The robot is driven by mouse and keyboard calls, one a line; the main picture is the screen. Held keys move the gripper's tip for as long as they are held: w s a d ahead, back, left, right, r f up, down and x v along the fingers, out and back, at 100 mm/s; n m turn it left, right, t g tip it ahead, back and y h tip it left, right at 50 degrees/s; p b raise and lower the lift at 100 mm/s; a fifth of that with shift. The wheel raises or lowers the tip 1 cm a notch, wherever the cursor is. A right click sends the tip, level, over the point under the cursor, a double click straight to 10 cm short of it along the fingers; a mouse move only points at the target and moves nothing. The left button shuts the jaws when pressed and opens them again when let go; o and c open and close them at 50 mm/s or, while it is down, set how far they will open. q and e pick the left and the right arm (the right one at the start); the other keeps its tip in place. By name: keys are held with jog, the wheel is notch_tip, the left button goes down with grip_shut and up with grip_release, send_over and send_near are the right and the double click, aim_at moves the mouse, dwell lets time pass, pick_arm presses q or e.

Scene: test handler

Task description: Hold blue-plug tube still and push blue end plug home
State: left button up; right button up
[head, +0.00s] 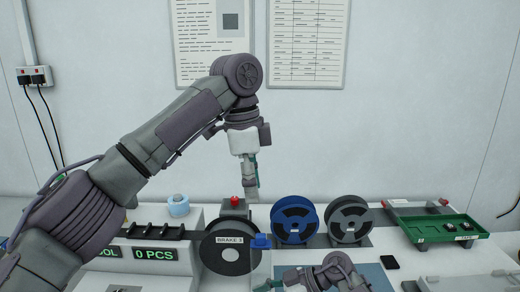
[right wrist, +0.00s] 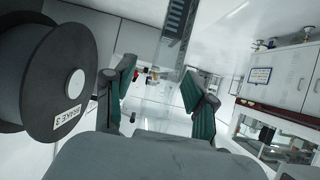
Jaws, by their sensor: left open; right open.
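The blue end plug (head: 261,242) shows in the head view in front of the black reel marked BRAKE 3. A pale, see-through tube (head: 262,264) seems to stand below it; its lower end is hard to make out. My left gripper (head: 251,184) is open, points down and is empty, well above the plug. My right gripper (head: 270,286) is low at the bottom edge, close to the tube. In the right wrist view its green-padded fingers (right wrist: 160,88) are open and apart. A faint clear shape shows between them; I cannot tell whether they touch it.
The BRAKE 3 reel (head: 228,246) stands close beside the plug; it also shows in the right wrist view (right wrist: 72,40). A blue reel (head: 294,205) and a grey reel (head: 350,207) stand behind. A red button (head: 235,201) and a green tray (head: 425,228) are also on the bench.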

jog(key=shift+d, duration=0.1)
jog(key=v, duration=1.2)
